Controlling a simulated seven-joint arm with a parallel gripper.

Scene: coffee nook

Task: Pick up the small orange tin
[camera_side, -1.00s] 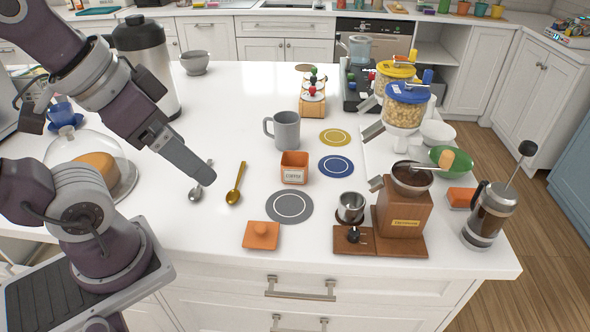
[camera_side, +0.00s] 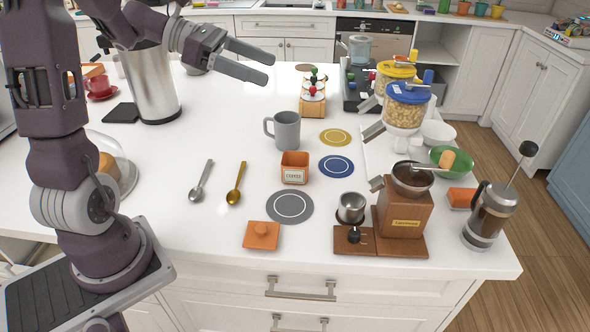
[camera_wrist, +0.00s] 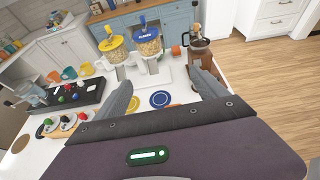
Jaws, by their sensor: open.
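The small orange tin (camera_side: 294,168) stands open-topped on the white counter in the side view, with a pale label on its front. A flat orange lid with a knob (camera_side: 261,235) lies in front of it, apart from it. My gripper (camera_side: 270,67) is open and empty, raised above the back left part of the counter, well away from the tin. In the wrist view my gripper's fingers (camera_wrist: 160,80) are spread apart with nothing between them. I cannot clearly make out the tin in that view.
A grey mug (camera_side: 285,131) stands just behind the tin. Grey (camera_side: 290,207) and blue (camera_side: 336,167) round mats lie beside it. A wooden grinder (camera_side: 403,215) stands to the right. Two spoons lie to the left, and a steel carafe (camera_side: 152,85) stands further back.

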